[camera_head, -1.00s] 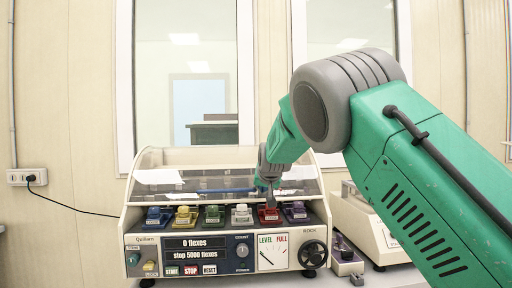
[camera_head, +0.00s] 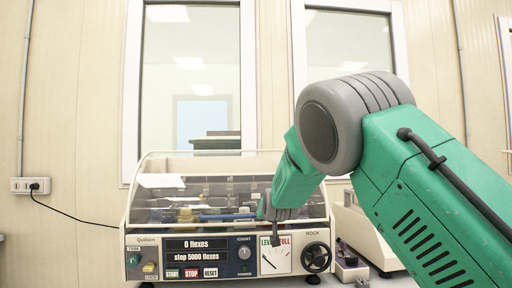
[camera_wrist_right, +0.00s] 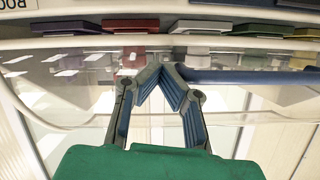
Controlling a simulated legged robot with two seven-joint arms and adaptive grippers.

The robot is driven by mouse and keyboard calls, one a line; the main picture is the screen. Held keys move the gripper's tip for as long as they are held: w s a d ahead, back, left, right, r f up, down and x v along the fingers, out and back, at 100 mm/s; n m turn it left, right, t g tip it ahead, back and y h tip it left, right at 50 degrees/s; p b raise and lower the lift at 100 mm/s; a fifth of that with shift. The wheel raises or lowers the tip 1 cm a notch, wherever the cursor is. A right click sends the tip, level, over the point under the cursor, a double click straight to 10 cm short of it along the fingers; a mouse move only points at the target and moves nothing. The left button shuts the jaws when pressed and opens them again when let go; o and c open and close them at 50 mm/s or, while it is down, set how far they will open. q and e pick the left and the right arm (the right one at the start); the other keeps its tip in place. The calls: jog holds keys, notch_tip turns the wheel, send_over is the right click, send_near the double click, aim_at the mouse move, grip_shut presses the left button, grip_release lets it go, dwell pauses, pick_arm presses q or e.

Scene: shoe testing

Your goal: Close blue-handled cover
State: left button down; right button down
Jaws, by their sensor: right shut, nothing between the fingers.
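The clear cover (camera_head: 165,200) of the grey testing machine hangs down over the coloured pieces, its lower edge close to the top of the control panel. I cannot tell whether a small gap is left. Its long blue handle (camera_head: 212,216) runs across the lower front of the cover. In the right wrist view the blue handle (camera_wrist_right: 255,77) extends to the right from behind the fingers. My right gripper (camera_head: 274,239) is shut and empty in front of the handle's right part. In the wrist view its fingertips (camera_wrist_right: 167,73) meet right by the handle; contact is unclear. My left gripper is out of view.
The control panel (camera_head: 199,258) has a display, buttons, a level gauge and a black hand wheel (camera_head: 316,257). A second beige machine (camera_head: 358,232) stands to the right, partly behind my right arm. A black cable runs from a wall socket (camera_head: 30,185).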

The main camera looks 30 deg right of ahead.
jog(key=shift+w+a+r, duration=0.15)
jog(key=shift+w+a, duration=0.2)
jog(key=shift+a, duration=0.4)
jog(key=s+a+r+p, duration=0.25)
jog(key=s+r, duration=0.35)
jog(key=s, duration=0.3)
jog(key=s+a+f+n+g+y, duration=0.1)
jog(key=s+a+f+n+g, duration=0.2)
jog(key=f, duration=0.9)
jog(key=s+a+f+g+y, duration=0.1)
jog(key=s+a+f, duration=0.35)
jog(key=f, duration=0.75)
jog(key=s+a+f+n+g+y, duration=0.15)
jog(key=s+f, duration=0.45)
jog(key=f, duration=0.7)
jog(key=s+a+f+n+g+y, duration=0.1)
jog(key=s+a+f+g, duration=0.1)
jog(key=s+f, duration=0.3)
jog(key=s+a+f+n+g+y, duration=0.1)
jog(key=s+a+f, duration=0.3)
jog(key=s, duration=1)
jog(key=s+a+f+n+g+y, duration=0.1)
jog(key=s+a+f+n+g, duration=0.1)
jog(key=s+f, duration=0.5)
jog(key=s+a+g, duration=0.1)
jog(key=s+a, duration=0.1)
jog(key=shift+s, duration=0.35)
jog(key=shift+d, duration=0.1)
